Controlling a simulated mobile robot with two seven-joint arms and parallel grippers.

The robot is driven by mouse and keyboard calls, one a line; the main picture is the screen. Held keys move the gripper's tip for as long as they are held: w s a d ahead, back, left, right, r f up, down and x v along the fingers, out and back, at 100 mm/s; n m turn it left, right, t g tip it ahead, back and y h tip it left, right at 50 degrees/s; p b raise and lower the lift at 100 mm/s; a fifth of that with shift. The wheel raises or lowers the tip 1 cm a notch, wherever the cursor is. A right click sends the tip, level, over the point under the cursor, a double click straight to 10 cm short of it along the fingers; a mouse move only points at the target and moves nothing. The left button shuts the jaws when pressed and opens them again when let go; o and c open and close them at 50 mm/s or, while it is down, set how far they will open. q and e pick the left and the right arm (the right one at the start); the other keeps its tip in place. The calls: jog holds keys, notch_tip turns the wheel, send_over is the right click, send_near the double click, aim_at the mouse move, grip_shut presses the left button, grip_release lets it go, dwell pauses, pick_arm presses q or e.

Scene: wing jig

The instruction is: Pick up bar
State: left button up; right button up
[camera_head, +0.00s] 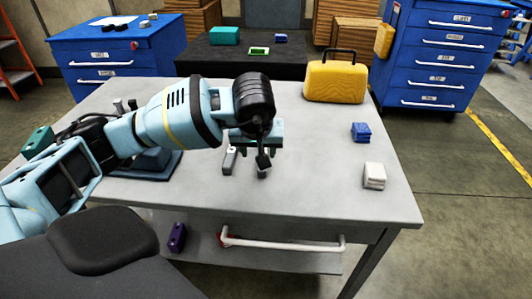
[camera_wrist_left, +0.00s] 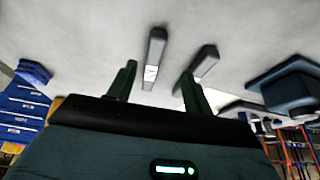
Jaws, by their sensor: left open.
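Two short grey bars lie on the grey table (camera_head: 330,190) below my left gripper (camera_head: 262,152). In the head view one bar (camera_head: 229,160) shows just left of the gripper; the other (camera_head: 263,171) is partly hidden by it. The left wrist view shows both, the first bar (camera_wrist_left: 205,62) beyond the right finger and the second bar (camera_wrist_left: 155,55) ahead of the gap between the fingers. My left gripper (camera_wrist_left: 159,70) is open with dark green fingers and holds nothing. I cannot tell its exact height above the bars. My right gripper is not in view.
A dark blue fixture (camera_head: 150,163) stands left of the bars, behind my arm. A yellow case (camera_head: 335,82), a blue block (camera_head: 361,132) and a white block (camera_head: 374,175) stand to the right. A purple object (camera_head: 177,237) lies below the tabletop. The table's front right is clear.

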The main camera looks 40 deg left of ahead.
pick_arm(q)
jog(key=shift+x, duration=1.2)
jog(key=shift+w+x, duration=0.15)
jog(key=shift+x, duration=1.2)
jog(key=shift+w+x, duration=0.2)
jog(key=shift+x, duration=1.15)
jog(key=shift+d+r, duration=0.15)
jog(key=shift+r, duration=0.05)
grip_shut()
